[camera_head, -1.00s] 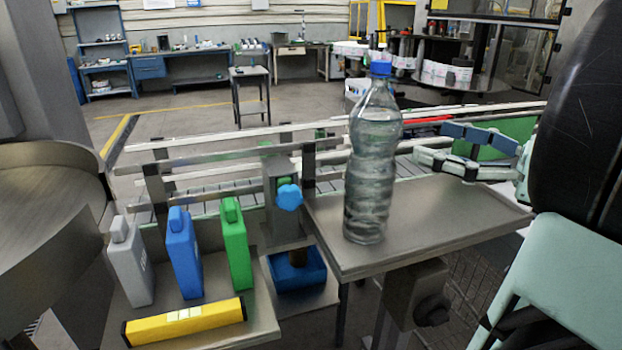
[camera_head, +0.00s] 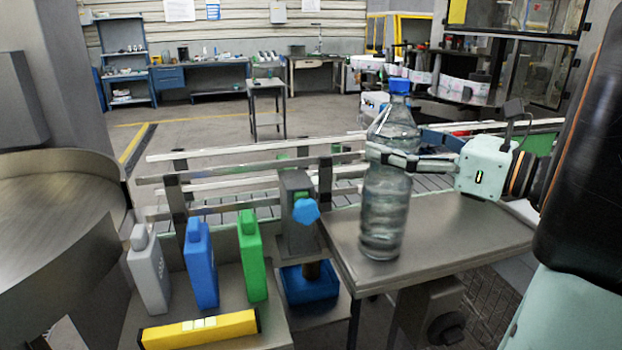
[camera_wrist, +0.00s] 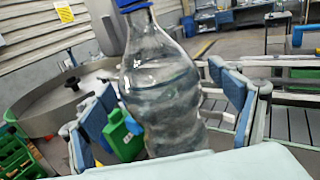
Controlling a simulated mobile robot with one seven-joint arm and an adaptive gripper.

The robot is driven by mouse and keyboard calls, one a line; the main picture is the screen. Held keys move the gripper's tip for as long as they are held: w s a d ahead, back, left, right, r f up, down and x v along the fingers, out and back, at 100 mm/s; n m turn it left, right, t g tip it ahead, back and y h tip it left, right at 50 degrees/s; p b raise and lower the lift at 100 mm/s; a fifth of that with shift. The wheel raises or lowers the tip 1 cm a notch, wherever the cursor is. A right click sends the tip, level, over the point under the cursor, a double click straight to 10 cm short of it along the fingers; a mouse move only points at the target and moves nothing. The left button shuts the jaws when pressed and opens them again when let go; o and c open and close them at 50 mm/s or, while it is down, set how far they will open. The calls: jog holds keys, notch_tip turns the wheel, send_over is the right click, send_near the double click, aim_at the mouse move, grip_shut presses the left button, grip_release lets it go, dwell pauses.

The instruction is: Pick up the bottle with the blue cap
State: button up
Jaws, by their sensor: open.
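The clear bottle with the blue cap (camera_head: 384,215) stands upright on the small metal table (camera_head: 450,232). It also fills the middle of the wrist view (camera_wrist: 162,90). My gripper (camera_head: 392,158) reaches in from the right at the bottle's upper body. Its fingers are open, with one finger across the near side of the bottle. In the wrist view the open fingers (camera_wrist: 165,115) stand to the left and right of the bottle. A gap shows on the right side; whether the left finger touches cannot be told.
Grey (camera_head: 149,270), blue (camera_head: 201,262) and green (camera_head: 251,256) jugs stand on a lower shelf at left, behind a yellow bar (camera_head: 199,329). A blue knob (camera_head: 306,211) sits left of the table. A railed conveyor (camera_head: 250,180) runs behind. The table's right part is clear.

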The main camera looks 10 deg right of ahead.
jog(key=shift+w+a, duration=0.15)
jog(key=c, duration=2.2)
jog(key=shift+r, duration=0.2)
